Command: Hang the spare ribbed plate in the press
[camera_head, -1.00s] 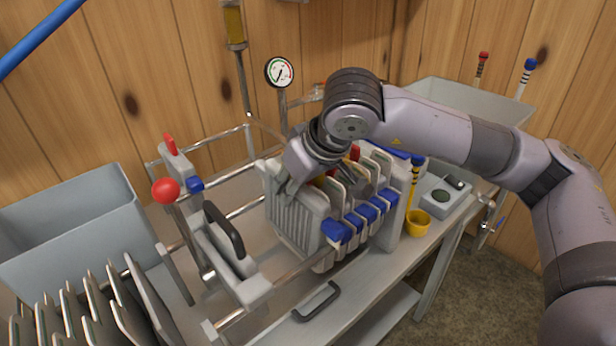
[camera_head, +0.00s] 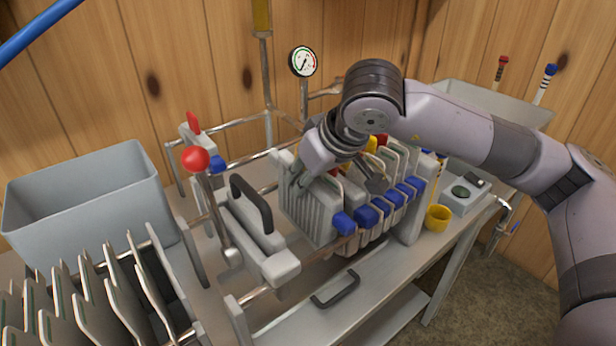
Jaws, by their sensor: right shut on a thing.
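The press is a metal frame with two side rails (camera_head: 254,293) and a pack of plates with blue lugs. A pale grey ribbed plate (camera_head: 311,215) with a blue lug (camera_head: 343,222) is at the near left end of the pack, upright between the rails. It looks close against the other plates (camera_head: 383,222); whether its lugs rest on the rails is hard to tell. My right gripper (camera_head: 335,183) is at its top edge, shut on it, with the wrist hiding part of the pack. My left gripper is not in view.
A pressing head with a black handle (camera_head: 252,203) and a red-knobbed lever (camera_head: 196,158) stand left of a gap beside the pack. A rack of plates (camera_head: 95,300) is front left, a grey bin (camera_head: 88,205) behind it.

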